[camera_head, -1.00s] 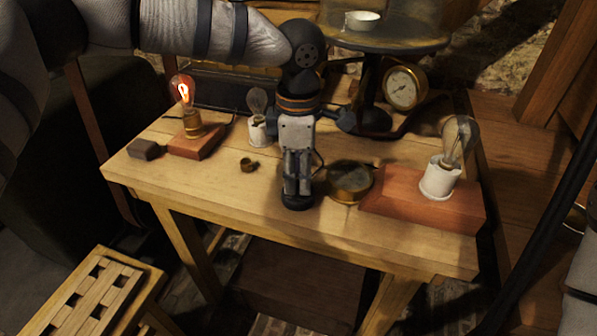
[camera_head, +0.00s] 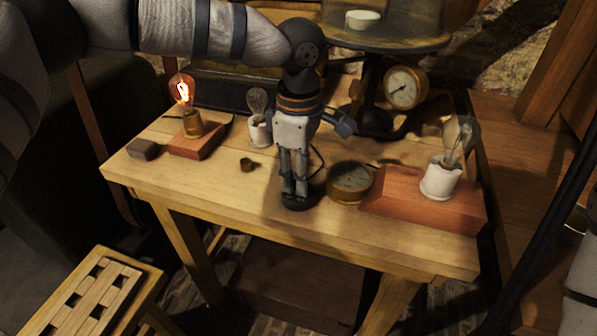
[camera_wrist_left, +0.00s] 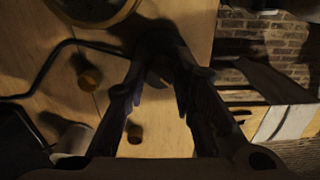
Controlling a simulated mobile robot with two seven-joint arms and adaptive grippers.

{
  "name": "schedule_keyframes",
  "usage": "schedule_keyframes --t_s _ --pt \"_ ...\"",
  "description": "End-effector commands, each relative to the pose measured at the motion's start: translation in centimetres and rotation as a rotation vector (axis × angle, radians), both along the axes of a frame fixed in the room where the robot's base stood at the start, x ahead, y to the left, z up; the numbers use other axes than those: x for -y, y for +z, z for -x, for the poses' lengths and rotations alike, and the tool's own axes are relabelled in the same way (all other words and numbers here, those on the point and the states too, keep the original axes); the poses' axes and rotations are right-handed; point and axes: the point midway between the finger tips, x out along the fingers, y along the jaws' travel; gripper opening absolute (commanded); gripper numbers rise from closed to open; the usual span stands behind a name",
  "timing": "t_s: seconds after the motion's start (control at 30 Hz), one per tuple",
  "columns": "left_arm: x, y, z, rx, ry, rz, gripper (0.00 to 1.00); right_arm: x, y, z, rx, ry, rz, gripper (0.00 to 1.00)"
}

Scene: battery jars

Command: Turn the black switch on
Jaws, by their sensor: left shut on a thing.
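A dark round piece that looks like the black switch (camera_head: 301,203) sits on the wooden table near its front edge. My left gripper (camera_head: 297,192) points straight down onto it, fingers close together and shut on its upper part. The fingers hide most of it, so its setting cannot be told. In the left wrist view the left gripper (camera_wrist_left: 168,75) closes around a dark shape that is hard to make out. A bulb on the left (camera_head: 182,90) glows orange. The bulb on the right (camera_head: 456,137) and the small middle bulb (camera_head: 257,102) are unlit. My right gripper is out of view.
A round brass gauge (camera_head: 350,182) lies just right of the gripper. Red-brown wooden bases (camera_head: 400,191) carry the outer lamps. A small brass piece (camera_head: 247,164) and a dark block (camera_head: 144,149) lie to the left. A round stand (camera_head: 390,40) rises behind.

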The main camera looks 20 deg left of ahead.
Motion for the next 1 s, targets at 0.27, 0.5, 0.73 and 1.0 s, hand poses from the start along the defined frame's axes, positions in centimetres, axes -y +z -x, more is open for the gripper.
schedule_keyframes --t_s 0.27,0.5,0.73,1.0 --pt "0.0 0.0 0.0 -0.001 -0.001 0.0 0.44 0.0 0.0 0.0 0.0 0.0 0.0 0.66" --pt "0.0 0.3 0.0 0.001 0.0 0.0 0.44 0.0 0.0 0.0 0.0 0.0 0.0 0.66" --pt "0.0 5.7 -0.1 0.005 0.001 0.0 0.44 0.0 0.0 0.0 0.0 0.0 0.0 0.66" --pt "0.0 11.3 0.0 0.001 0.001 0.0 0.44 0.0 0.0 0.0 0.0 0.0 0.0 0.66"
